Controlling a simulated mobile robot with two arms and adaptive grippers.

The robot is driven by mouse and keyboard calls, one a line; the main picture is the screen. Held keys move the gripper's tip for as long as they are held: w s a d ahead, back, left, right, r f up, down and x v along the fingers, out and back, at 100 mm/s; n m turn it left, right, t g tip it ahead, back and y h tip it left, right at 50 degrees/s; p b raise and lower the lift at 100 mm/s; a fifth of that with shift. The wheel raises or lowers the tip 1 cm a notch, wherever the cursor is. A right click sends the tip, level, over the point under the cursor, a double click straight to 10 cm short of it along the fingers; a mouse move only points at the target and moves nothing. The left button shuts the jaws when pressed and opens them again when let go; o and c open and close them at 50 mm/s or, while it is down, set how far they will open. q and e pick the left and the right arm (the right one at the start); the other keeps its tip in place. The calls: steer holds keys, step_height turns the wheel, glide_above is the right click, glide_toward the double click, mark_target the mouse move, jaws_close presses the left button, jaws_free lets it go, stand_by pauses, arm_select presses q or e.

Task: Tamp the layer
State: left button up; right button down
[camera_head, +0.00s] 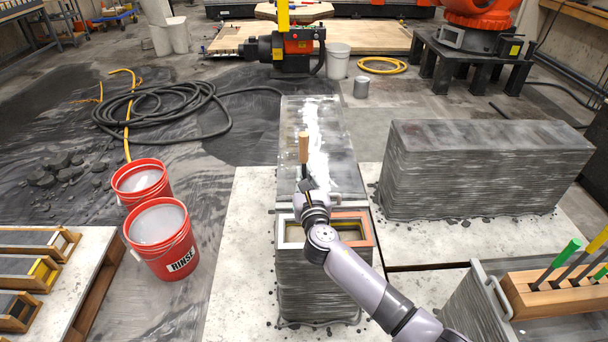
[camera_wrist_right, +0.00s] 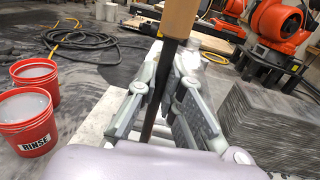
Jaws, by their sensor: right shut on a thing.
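A tool with a wooden handle (camera_head: 304,147) stands roughly upright over the central layered concrete block (camera_head: 318,290). In the wrist view its wooden handle (camera_wrist_right: 180,18) is at the top, and a dark shaft runs down between the fingers. My right gripper (camera_head: 311,190) is shut on this shaft; it also shows in the wrist view (camera_wrist_right: 168,85). The tool's lower end is hidden, so I cannot tell whether it touches the layer. The block's grey top (camera_head: 345,145) has a whitish streak. At its near end lie a white frame (camera_head: 291,232) and an orange-red frame (camera_head: 367,229). My left gripper is out of view.
Another layered block (camera_head: 470,170) stands to the right. A wooden rack (camera_head: 535,298) with coloured-handled tools is at lower right. Two red buckets (camera_head: 160,238) stand left, one marked RINSE. A black hose (camera_head: 165,105) lies behind them.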

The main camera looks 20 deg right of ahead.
steer(key=shift+a, duration=0.1)
step_height(320, 180, down, 8)
steer(key=a+b, duration=0.1)
steer(key=b, duration=0.6)
step_height(320, 180, up, 8)
steer(key=p, duration=0.8)
steer(key=shift+w, duration=0.4)
